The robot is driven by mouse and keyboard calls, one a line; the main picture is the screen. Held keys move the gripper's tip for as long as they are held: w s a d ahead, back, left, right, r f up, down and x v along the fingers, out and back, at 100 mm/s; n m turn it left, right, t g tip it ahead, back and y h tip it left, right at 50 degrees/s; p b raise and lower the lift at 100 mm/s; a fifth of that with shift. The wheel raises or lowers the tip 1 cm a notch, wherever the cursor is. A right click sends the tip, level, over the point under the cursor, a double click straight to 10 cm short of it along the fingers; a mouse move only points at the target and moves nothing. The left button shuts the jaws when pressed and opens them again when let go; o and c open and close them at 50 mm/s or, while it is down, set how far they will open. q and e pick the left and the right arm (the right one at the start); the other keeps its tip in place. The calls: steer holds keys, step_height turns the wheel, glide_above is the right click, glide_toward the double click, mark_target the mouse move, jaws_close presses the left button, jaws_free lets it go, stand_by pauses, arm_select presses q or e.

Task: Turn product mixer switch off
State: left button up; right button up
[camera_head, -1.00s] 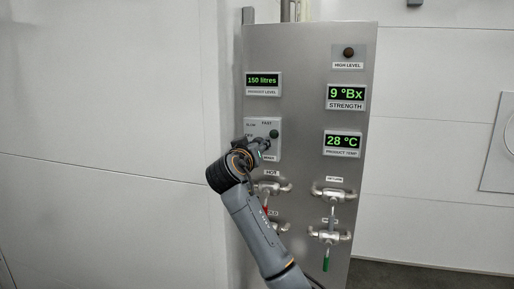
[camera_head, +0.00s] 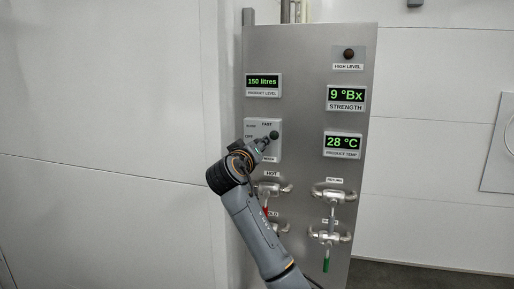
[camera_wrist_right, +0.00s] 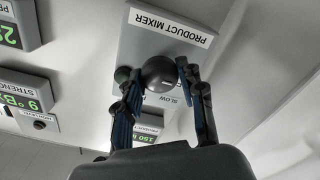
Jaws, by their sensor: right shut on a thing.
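The product mixer switch box (camera_head: 251,128) is a pale plate on the left side of the steel panel, with SLOW, FAST and OFF marks. Its round black knob (camera_wrist_right: 160,74) shows in the right wrist view, below the PRODUCT MIXER label (camera_wrist_right: 170,28). My right gripper (camera_wrist_right: 157,80) has a finger on each side of the knob and is shut on it. In the head view my right gripper (camera_head: 266,141) covers the lower part of the box and mostly hides the knob. My left gripper is not in view.
A dark green round lamp (camera_wrist_right: 122,74) sits close beside one finger. Displays for product level (camera_head: 263,82), strength (camera_head: 346,94) and temperature (camera_head: 342,142) are around the box. Valves with a red handle (camera_head: 265,211) and a green handle (camera_head: 326,265) are below.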

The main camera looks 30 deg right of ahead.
steer(key=o, duration=1.2)
steer(key=v, duration=1.2)
